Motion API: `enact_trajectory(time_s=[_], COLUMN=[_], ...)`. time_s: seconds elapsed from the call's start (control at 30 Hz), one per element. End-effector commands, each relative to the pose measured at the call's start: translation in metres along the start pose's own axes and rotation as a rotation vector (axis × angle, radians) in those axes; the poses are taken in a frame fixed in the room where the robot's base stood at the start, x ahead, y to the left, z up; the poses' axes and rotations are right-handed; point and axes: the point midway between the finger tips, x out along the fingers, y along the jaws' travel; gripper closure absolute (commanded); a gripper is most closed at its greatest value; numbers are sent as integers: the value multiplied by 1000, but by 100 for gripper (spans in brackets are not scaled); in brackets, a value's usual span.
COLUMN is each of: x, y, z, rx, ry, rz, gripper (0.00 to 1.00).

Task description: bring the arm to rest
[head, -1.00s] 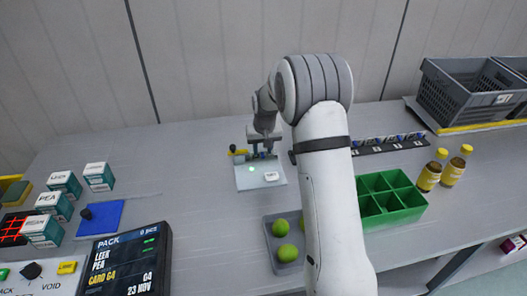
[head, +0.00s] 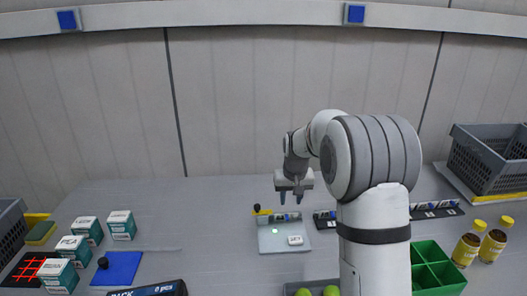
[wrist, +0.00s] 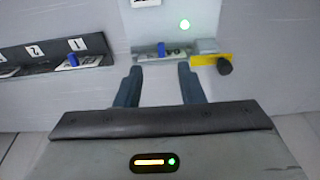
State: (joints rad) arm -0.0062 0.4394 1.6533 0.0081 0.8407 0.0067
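My gripper (head: 297,197) hangs fingers down at the back of the table, above the far side of a pale plate (head: 276,243). Its two fingers also show in the wrist view (wrist: 161,82). They are apart, with bare table between them and nothing held. My arm reaches up and back over the table, bent at a large grey elbow joint. The plate carries a small white card (head: 295,240) and a glowing green spot.
A dark rack (wrist: 55,55) stands beside the plate. A green divided box (head: 430,270), yellow-capped bottles (head: 468,246) and a grey crate (head: 490,160) are at right. White-and-teal boxes (head: 86,231) and a blue pad (head: 118,268) are at left. Table between pad and plate is clear.

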Motion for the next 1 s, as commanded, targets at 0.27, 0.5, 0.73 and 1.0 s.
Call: enact_trajectory(time_s=[0.27,0.5,0.73,1.0], x=[-83,-123,-134,-130], y=[3,5,7,7], z=[95,192,279,324], rx=[-2,-4,-5,-6], ry=[20,33,42,46], rz=[3,6,8,10], gripper=[65,65,65,65])
